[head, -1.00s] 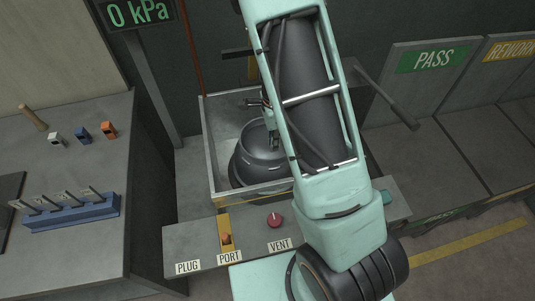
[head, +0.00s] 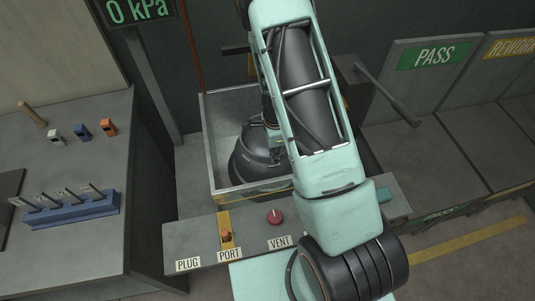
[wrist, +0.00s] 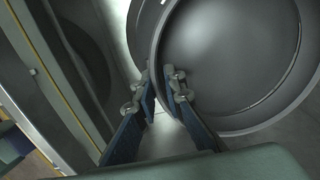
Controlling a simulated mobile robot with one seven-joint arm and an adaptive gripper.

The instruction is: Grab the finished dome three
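The dark grey dome (head: 250,165) sits in the open box in the head view, partly hidden behind my arm. In the wrist view its round rim and hollow inside (wrist: 225,60) fill the upper right. My gripper (wrist: 161,92) has its two blue-padded fingers apart, one on each side of the near rim. A gap shows between the fingers, and I see no firm closing on the rim. In the head view the fingertips are mostly hidden by my arm. No number on the dome is legible.
The box's walls (head: 208,150) stand close around the dome. A front panel (head: 195,238) carries a red VENT knob (head: 275,217) and PORT and PLUG labels. The gauge (head: 138,11) reads 0 kPa. PASS (head: 435,57) and REWORK (head: 512,48) bays are at the right; a tool bench (head: 60,150) is at the left.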

